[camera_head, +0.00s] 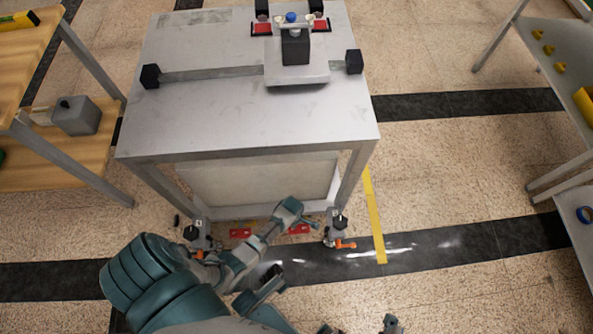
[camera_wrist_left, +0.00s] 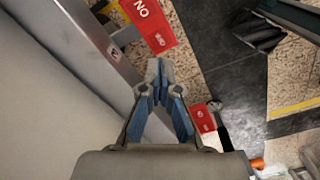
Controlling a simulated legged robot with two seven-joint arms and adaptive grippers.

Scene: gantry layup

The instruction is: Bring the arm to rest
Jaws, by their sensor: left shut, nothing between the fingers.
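My left arm (camera_head: 238,258) comes in from the lower left in the head view, bent in front of the metal table's front side, below the level of its top. In the left wrist view my left gripper (camera_wrist_left: 156,72) is shut, with nothing between its fingers. Its fingertips show beside a metal table leg (camera_wrist_left: 92,45) and over the floor; I cannot tell the exact gap. In the head view I cannot make out the fingertips. Small grey parts at the bottom edge may be my right arm; its fingers cannot be made out.
The metal table (camera_head: 215,115) bears a grey block with a blue knob (camera_head: 291,17). Its feet have orange levers (camera_head: 345,245). Red tags (camera_head: 299,229) lie low near them; one shows in the wrist view (camera_wrist_left: 150,22). Wooden shelving (camera_head: 75,140) stands left.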

